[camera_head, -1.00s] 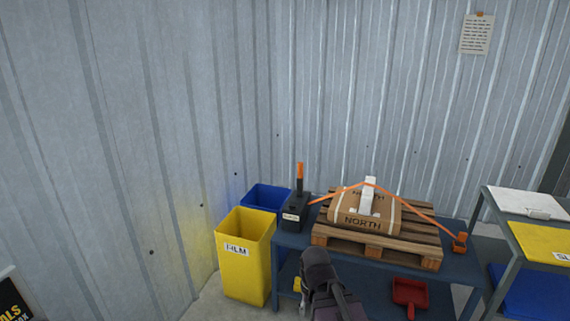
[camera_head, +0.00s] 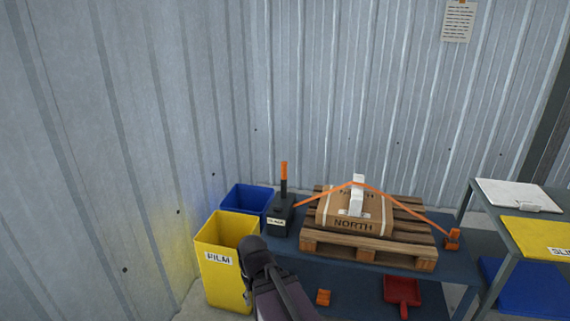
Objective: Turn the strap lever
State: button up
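The strap lever (camera_head: 284,172) stands upright with an orange grip on a black base box (camera_head: 281,217) with a small label. It is at the left end of the blue table. An orange strap (camera_head: 405,206) runs from beside that box, over a white piece (camera_head: 357,194) on a brown carton (camera_head: 353,222) marked NORTH, down to an orange anchor (camera_head: 452,238) at the right. The carton sits on a wooden pallet (camera_head: 368,250). My dark arm rises from the bottom, in front of the table's left end and well below the lever. No gripper fingers show.
A yellow bin (camera_head: 225,265) marked FILM and a blue bin (camera_head: 246,199) stand left of the table (camera_head: 450,275). A red dustpan (camera_head: 402,291) and an orange item (camera_head: 323,297) are low down. Corrugated walls close the back and left.

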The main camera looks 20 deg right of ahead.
aim_at(284, 180)
jog(key=z, duration=0.25)
jog(key=i, duration=0.85)
jog(key=z, duration=0.4)
